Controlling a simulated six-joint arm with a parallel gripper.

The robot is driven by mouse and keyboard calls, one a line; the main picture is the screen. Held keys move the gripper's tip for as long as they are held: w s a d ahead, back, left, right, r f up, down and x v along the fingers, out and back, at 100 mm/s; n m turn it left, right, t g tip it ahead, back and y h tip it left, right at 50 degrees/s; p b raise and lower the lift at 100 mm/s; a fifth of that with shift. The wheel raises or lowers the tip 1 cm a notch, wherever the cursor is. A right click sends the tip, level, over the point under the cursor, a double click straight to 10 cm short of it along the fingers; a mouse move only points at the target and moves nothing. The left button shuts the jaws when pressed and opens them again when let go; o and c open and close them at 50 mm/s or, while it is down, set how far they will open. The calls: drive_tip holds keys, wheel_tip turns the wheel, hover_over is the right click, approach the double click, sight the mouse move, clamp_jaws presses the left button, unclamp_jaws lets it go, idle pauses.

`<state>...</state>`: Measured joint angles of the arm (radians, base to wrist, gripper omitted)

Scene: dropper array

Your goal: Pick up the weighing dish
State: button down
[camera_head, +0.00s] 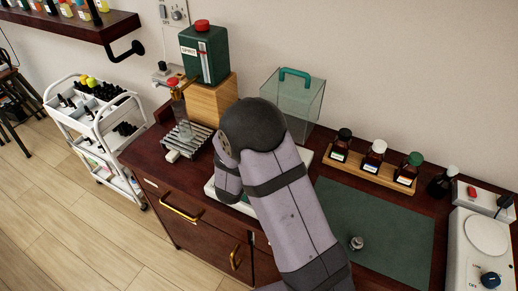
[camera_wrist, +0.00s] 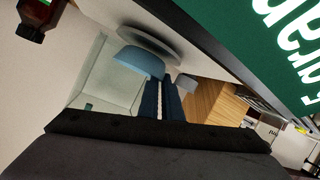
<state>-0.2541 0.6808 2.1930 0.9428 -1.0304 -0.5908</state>
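A blue, shallow rounded piece, which looks like the weighing dish (camera_wrist: 138,61), is in the wrist view in front of a grey round disc (camera_wrist: 158,42). My gripper (camera_wrist: 162,84) shows there as two dark blue fingers close together with a thin gap between them. The left fingertip overlaps the dish's lower right edge. I cannot tell whether they touch or whether the rim is between the fingers. In the head view my arm hides the gripper and the dish. A pale edge beside my arm (camera_head: 209,190) belongs to a mostly hidden flat unit on the bench.
A clear box with a teal handle (camera_head: 310,96) and a green can (camera_head: 216,66) on a wooden block (camera_head: 205,105) stand close behind my arm. A bottle rack (camera_head: 350,178) is to the right. A green mat (camera_head: 390,235) is mostly clear, with one small metal piece (camera_head: 356,243).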

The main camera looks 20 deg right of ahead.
wheel_tip(320, 180, up, 9)
drive_tip(key=shift+r, duration=0.2)
idle(0.3)
drive_tip(key=shift+d, duration=0.1)
